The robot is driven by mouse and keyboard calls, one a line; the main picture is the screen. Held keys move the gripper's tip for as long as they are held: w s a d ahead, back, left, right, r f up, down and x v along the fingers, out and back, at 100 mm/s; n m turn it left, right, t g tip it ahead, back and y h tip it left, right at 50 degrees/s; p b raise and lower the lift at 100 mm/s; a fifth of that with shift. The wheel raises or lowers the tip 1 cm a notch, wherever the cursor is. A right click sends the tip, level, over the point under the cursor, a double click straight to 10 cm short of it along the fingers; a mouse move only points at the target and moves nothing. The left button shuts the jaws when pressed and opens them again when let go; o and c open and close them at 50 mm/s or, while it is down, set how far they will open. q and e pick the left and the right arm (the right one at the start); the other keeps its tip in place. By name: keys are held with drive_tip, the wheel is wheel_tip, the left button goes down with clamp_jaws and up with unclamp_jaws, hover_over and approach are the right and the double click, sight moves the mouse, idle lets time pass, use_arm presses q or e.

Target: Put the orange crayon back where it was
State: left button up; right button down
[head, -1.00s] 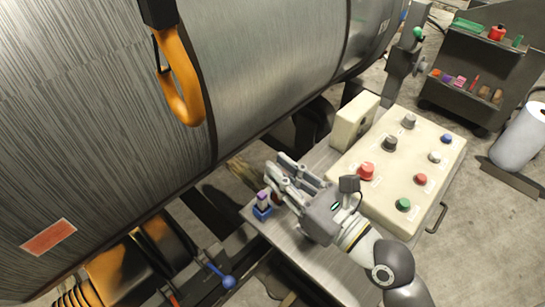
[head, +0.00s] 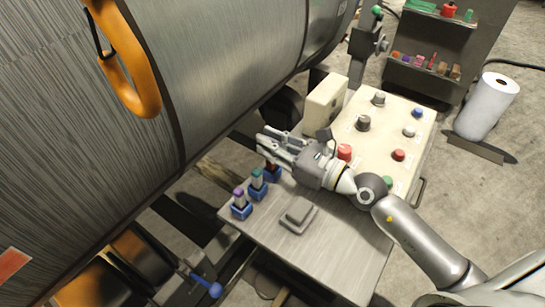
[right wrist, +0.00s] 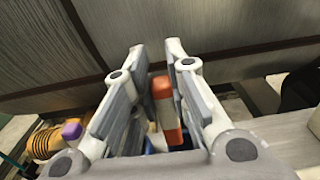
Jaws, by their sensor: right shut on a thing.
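The orange crayon (right wrist: 163,105), orange with a pale band, stands between the fingers of my right gripper (right wrist: 152,85) in the right wrist view. My right gripper (head: 268,147) is shut on it. In the head view only a small dark orange-red bit shows under the fingers, just above a blue holder (head: 273,174) at the end of a row. I cannot tell whether the crayon's lower end sits in that holder. A teal crayon (head: 257,177) and a purple crayon (head: 239,197) stand in the other blue holders. The purple crayon also shows in the right wrist view (right wrist: 72,130). My left gripper is not in view.
The holders stand along the left edge of a grey table (head: 340,248). A grey block (head: 298,213) lies near them. A cream control box (head: 385,125) with several knobs is right of the gripper. A large metal cylinder (head: 210,75) rises behind.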

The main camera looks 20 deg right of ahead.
drive_tip(key=f, duration=0.1)
drive_tip(key=f+b, duration=0.2)
drive_tip(key=shift+w+d+f, duration=0.2)
drive_tip(key=shift+w+f, duration=0.1)
drive_tip(key=shift+w, duration=0.05)
drive_tip(key=shift+f+b, duration=0.25)
drive_tip(key=shift+b, duration=0.05)
drive_tip(key=shift+f, duration=0.2)
drive_tip(key=c, duration=1.4)
unclamp_jaws()
drive_tip(key=shift+r, duration=0.1)
